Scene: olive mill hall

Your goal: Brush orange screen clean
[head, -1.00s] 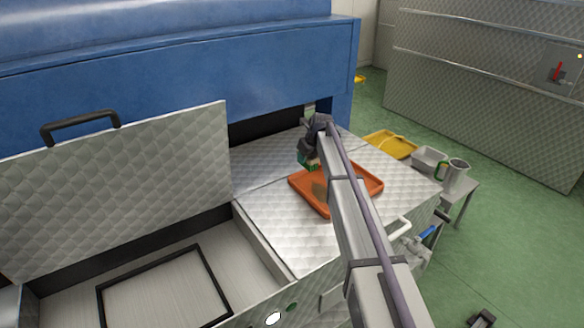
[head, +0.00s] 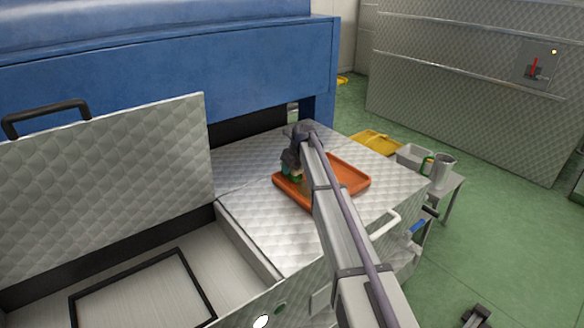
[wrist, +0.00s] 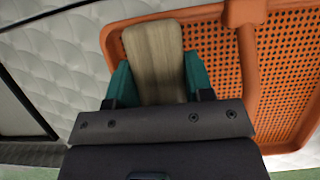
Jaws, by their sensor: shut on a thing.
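The orange screen (head: 347,177) lies on the quilted metal top of the machine, partly hidden behind my arm. In the wrist view the orange screen (wrist: 285,75) shows a perforated face, a raised rim and a smooth bar across it. My gripper (head: 291,172) is at the screen's left part in the head view. In the wrist view its green fingers (wrist: 158,80) are shut on a brush with a pale wooden back (wrist: 153,55). The brush lies over the screen's left side there. Its bristles are hidden, so I cannot tell whether they touch the mesh.
A raised quilted lid (head: 105,195) with a black handle stands at the left, beside an open bay. The blue machine body (head: 160,80) rises behind. A yellow tray (head: 376,142), a grey bin (head: 413,156) and a metal jug (head: 443,170) stand at the right.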

